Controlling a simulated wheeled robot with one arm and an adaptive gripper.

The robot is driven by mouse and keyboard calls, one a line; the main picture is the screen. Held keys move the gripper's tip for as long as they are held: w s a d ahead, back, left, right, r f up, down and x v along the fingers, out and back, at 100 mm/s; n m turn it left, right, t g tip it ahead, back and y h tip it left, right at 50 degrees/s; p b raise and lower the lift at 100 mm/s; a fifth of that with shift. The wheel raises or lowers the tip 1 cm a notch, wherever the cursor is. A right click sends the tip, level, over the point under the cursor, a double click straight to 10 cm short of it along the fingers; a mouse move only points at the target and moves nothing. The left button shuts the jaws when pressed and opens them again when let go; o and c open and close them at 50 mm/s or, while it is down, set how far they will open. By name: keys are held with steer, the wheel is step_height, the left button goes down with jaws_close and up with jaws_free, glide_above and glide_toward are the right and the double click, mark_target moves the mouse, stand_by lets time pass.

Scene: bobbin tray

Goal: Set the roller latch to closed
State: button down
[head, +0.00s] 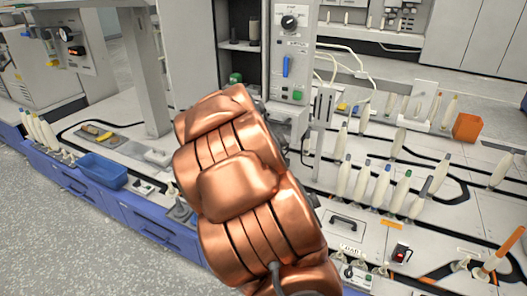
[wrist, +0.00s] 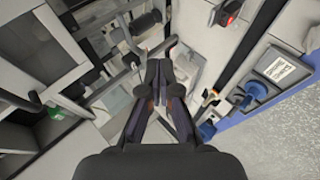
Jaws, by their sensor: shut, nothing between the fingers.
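My gripper (wrist: 160,65) shows in the wrist view with its two dark fingers together and nothing between them. It points into a recessed space among grey and white panels. In the head view my copper-coloured arm covers the middle of the scene and hides the gripper. I cannot pick out the roller latch with certainty in either view. A grey upright panel (head: 289,45) stands behind my arm, with a black dial (head: 289,22), a blue handle (head: 286,66) and a green button (head: 298,95).
Several pale bobbins stand on the white bench at right, near an orange box (head: 467,127). A blue bin (head: 101,170) sits at the bench's left edge. In the wrist view, a blue knob (wrist: 256,91) and a red part (wrist: 228,14) lie right of my fingers. Open floor (head: 80,240) is at lower left.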

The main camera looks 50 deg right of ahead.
steer(key=d+f+n+t+y, duration=0.2)
steer(key=d+f+n+t, duration=0.3)
steer(key=d+n+t, duration=0.4)
steer(key=w+d+t+b, duration=0.1)
steer(key=w+d+b, duration=0.3)
steer(key=w, duration=0.8)
steer(key=shift+d+r+n+b, duration=0.2)
steer(key=shift+d+n+b, duration=0.15)
steer(key=shift+n+b, duration=0.05)
steer(key=shift+d, duration=0.1)
stand_by(0.4)
